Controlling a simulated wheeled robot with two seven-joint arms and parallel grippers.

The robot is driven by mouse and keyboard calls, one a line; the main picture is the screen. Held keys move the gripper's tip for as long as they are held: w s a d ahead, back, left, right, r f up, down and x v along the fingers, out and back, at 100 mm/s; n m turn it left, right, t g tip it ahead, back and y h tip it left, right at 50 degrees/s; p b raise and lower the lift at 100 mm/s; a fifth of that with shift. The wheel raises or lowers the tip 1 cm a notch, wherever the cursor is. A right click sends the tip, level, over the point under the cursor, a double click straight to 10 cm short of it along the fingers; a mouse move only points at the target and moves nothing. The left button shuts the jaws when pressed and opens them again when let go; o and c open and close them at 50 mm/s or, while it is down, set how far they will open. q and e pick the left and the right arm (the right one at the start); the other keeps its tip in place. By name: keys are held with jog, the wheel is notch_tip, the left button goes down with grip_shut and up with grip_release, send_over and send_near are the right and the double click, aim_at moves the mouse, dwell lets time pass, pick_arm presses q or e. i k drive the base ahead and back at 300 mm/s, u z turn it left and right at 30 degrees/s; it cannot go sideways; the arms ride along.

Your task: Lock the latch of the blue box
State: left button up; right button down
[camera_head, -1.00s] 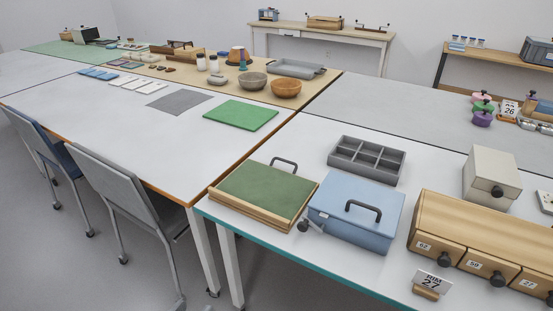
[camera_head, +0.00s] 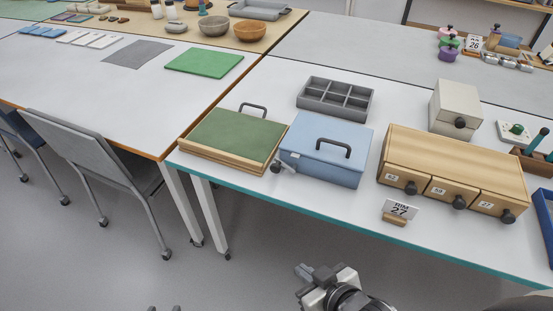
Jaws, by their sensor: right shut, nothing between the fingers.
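The blue box (camera_head: 326,150) stands on the white table with its lid down and a dark handle on top. Its latch (camera_head: 284,167) is a small grey lever with a dark knob at the box's left front corner; the lever points out to the left. My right gripper (camera_head: 304,271) is at the bottom middle, in front of and below the table edge, well apart from the box. It is shut and empty. Only small dark tips of what looks like my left gripper (camera_head: 165,308) show at the bottom edge; the rest is cut off.
A green-topped wooden case (camera_head: 232,139) stands close left of the box. A grey divided tray (camera_head: 335,99) is behind it. Chairs (camera_head: 95,150) stand at the left.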

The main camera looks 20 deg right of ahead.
aim_at(275, 168)
jog(key=u, duration=2)
jog(key=i, duration=0.9)
jog(key=z, duration=2.8)
